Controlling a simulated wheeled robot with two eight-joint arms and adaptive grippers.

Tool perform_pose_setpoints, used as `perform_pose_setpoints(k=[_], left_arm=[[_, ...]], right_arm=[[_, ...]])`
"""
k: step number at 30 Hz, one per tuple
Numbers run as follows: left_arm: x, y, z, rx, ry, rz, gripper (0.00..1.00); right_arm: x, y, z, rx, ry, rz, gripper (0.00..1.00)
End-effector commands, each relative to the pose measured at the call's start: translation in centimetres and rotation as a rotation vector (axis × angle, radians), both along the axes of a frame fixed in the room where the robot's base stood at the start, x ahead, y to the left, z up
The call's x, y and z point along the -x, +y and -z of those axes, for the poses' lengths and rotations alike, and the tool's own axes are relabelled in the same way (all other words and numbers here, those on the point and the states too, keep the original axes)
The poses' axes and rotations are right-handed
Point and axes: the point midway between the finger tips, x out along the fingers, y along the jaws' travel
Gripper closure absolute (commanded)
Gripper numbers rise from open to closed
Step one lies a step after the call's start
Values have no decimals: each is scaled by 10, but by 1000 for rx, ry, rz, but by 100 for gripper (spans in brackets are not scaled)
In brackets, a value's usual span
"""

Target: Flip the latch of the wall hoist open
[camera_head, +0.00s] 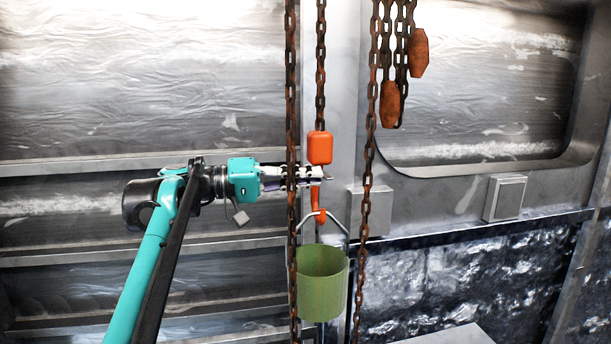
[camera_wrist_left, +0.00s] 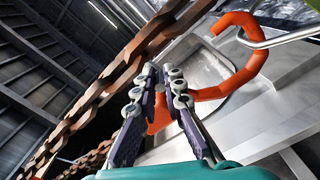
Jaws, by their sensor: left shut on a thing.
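The wall hoist has an orange block (camera_head: 320,148) on a rusty chain, with an orange hook (camera_head: 318,214) below it. The hook also shows large in the left wrist view (camera_wrist_left: 245,70), with a metal bar passing through its curve. My left gripper (camera_head: 318,174) comes in from the left at the top of the hook, just under the block. In the left wrist view its fingers (camera_wrist_left: 163,78) close around an orange part of the hoist at the hook's upper end. I cannot clearly make out the latch behind the fingers. My right gripper does not show.
A green bucket (camera_head: 322,285) hangs by its metal handle from the hook. Rusty chains (camera_head: 367,150) hang on both sides, one crossing in front of my left gripper. Orange-brown weights (camera_head: 418,52) hang at upper right. Grey boxes (camera_head: 505,197) sit on the wall.

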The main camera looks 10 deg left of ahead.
Motion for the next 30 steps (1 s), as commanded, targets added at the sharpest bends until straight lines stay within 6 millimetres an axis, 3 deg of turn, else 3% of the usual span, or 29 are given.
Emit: perform_pose_setpoints(k=[15,30], left_arm=[[-2,0,-12,109,331,2,100],[-3,0,-13,136,415,3,100]], right_arm=[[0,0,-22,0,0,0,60],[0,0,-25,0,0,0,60]])
